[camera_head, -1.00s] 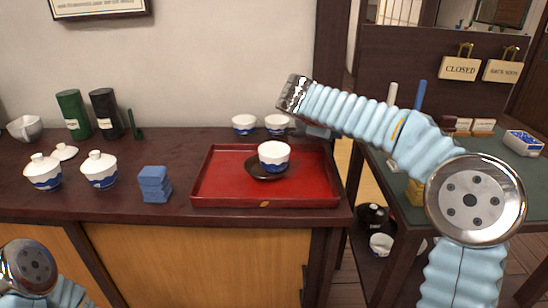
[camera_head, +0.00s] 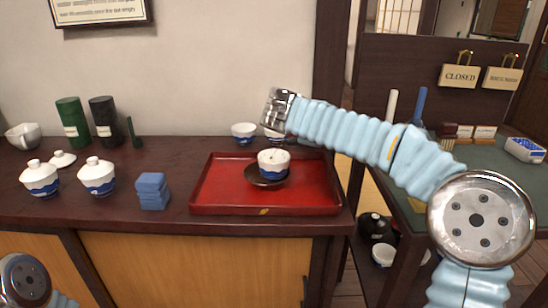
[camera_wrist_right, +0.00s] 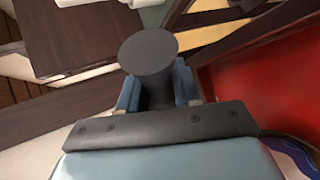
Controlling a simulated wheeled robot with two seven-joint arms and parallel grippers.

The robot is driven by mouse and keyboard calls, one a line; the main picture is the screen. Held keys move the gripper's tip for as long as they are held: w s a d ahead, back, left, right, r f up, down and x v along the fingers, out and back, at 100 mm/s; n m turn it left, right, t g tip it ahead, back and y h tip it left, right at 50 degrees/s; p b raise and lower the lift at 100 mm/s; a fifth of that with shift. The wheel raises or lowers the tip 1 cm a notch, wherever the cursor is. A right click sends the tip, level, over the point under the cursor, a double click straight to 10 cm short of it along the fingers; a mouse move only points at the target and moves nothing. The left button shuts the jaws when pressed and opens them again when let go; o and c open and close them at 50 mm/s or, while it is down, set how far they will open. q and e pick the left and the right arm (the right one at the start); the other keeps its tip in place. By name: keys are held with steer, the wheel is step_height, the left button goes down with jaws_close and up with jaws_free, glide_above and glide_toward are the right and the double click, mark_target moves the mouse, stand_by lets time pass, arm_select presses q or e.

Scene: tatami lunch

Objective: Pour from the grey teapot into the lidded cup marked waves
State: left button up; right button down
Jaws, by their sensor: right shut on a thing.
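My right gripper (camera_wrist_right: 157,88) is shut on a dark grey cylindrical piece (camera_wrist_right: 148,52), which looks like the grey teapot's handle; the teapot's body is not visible. In the head view my right wrist is above and behind the red tray, and its fingers are hidden. A white cup with blue waves (camera_head: 273,165) stands upright on a dark saucer (camera_head: 256,180). A small dark mark shows at its top, too small to tell. Two similar lidded cups, one left (camera_head: 39,180) and one right (camera_head: 96,178), stand on the counter. A loose white lid (camera_head: 62,160) lies behind them. My left gripper is out of view.
The red tray (camera_head: 215,196) holds the saucer. Dark green (camera_head: 72,122) and black (camera_head: 104,120) canisters stand near the wall. Counter space left of the tray is partly clear.

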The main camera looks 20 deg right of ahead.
steer(key=shift+s+a+r+h+b, duration=0.1)
steer(key=shift+r+h+b, duration=0.1)
steer(key=shift+r, duration=0.15)
steer(key=shift+a+r+h+b, duration=0.1)
steer(key=shift+r+h, duration=0.1)
steer(key=shift+r, duration=0.15)
stand_by(0.8)
steer(key=shift+d+r, duration=0.15)
steer(key=shift+r, duration=0.05)
stand_by(0.4)
steer(key=shift+r+t+h+b, duration=0.3)
steer(key=shift+t+h+b, duration=0.1)
steer(key=shift+b, duration=0.05)
stand_by(0.7)
steer(key=shift+r, duration=0.1)
stand_by(0.4)
